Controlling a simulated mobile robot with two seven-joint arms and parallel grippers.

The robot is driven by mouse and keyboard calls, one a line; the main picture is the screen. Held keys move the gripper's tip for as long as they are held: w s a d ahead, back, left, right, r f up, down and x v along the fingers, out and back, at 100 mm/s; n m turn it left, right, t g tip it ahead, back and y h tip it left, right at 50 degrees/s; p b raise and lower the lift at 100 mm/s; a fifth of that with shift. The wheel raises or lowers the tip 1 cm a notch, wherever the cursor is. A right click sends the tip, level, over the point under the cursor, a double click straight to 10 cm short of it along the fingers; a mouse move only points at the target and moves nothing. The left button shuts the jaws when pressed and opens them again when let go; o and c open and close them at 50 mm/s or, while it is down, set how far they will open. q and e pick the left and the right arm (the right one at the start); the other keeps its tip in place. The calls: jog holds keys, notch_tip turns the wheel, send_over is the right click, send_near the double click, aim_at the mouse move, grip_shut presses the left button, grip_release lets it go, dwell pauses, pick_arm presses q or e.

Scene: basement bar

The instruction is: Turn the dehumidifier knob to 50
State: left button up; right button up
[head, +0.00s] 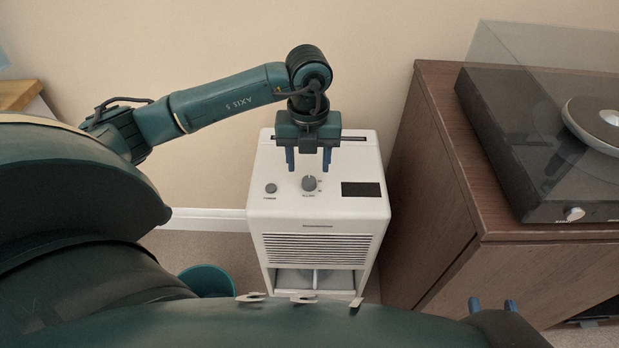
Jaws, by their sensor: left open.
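The white dehumidifier (318,217) stands on the floor against the wall, its top panel facing up. A grey round knob (309,184) sits at the middle of the panel, with small marks around it that are too small to read. A smaller grey knob (271,188) is to its left. My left gripper (308,169) points down over the panel, open and empty, its two blue fingers apart just behind the middle knob. I cannot tell its exact height above the panel. My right gripper (492,305) shows only as two blue fingertips, apart and empty, at the bottom right.
A dark display (361,189) is right of the middle knob. A wooden cabinet (455,165) with a turntable (545,150) stands close on the right. A green bin (206,280) is on the floor at the left front. Bare wall is behind.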

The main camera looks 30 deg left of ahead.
aim_at(309, 180)
pick_arm(q)
jog(key=shift+f+b, duration=0.45)
jog(key=shift+f, duration=1.95)
pick_arm(e)
jog(key=shift+w+a+r+n+t+y, duration=0.1)
jog(key=shift+w+a+n+t+y, duration=0.05)
jog(key=shift+n+t+y, duration=0.2)
pick_arm(q)
jog(key=c, duration=1)
jog(key=shift+o, duration=0.2)
jog(key=shift+m, duration=0.4)
jog(key=m, duration=0.5)
jog(key=shift+m, duration=0.3)
jog(key=m+b, duration=0.1)
jog(key=m, duration=0.4)
pick_arm(e)
jog(key=shift+a+t+y, duration=0.2)
jog(key=shift+t+y, duration=0.05)
jog(key=shift+t, duration=0.1)
pick_arm(q)
jog(key=shift+m, duration=0.4)
